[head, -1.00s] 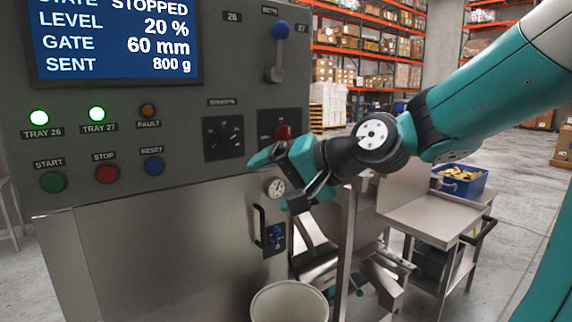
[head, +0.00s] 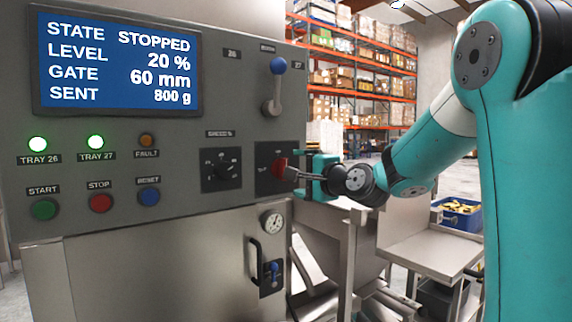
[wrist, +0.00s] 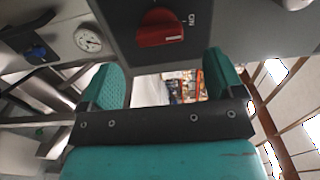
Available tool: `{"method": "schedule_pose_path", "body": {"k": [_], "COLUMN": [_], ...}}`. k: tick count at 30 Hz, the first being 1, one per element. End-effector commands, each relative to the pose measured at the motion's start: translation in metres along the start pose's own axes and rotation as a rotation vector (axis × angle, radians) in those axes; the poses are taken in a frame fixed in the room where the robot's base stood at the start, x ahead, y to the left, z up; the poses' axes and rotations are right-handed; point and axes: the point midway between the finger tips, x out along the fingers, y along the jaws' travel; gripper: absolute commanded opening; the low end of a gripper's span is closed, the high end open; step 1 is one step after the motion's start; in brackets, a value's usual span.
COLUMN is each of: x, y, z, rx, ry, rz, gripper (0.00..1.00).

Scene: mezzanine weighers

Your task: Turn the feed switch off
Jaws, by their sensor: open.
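The feed switch is a red rotary knob (head: 279,168) on a dark square plate at the right end of the grey control panel (head: 180,120). In the wrist view the red knob (wrist: 162,30) sits just beyond the fingertips, with a pale mark near its edge and "ON" printed beside it. My gripper (head: 303,172) is at the panel's right edge, facing the knob. In the wrist view my gripper (wrist: 160,75) has its two teal pads spread wide with nothing between them. Whether a pad touches the knob cannot be told. The screen (head: 118,62) reads STOPPED.
A speed dial (head: 221,170) is left of the knob, and a blue-tipped lever (head: 277,85) stands above it. A gauge (head: 272,222) and a door handle (head: 255,262) are below. A steel table (head: 430,252) with a blue bin (head: 458,216) is at right.

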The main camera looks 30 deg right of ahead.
Motion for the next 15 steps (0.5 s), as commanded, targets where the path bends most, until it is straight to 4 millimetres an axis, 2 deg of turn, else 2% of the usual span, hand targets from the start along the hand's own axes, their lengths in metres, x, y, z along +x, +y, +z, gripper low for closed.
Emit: {"method": "schedule_pose_path", "body": {"k": [1, 6, 10, 15], "x": [0.013, 0.043, 0.057, 0.065], "y": [-0.002, -0.002, -0.001, 0.000], "z": [0.002, 0.001, 0.000, 0.000], "rx": [0.002, 0.001, 0.000, 0.001], "ry": [-0.006, -0.003, 0.000, 0.001], "rz": [0.001, 0.001, 0.000, 0.000], "gripper": [0.87, 0.87, 0.87, 0.87]}}
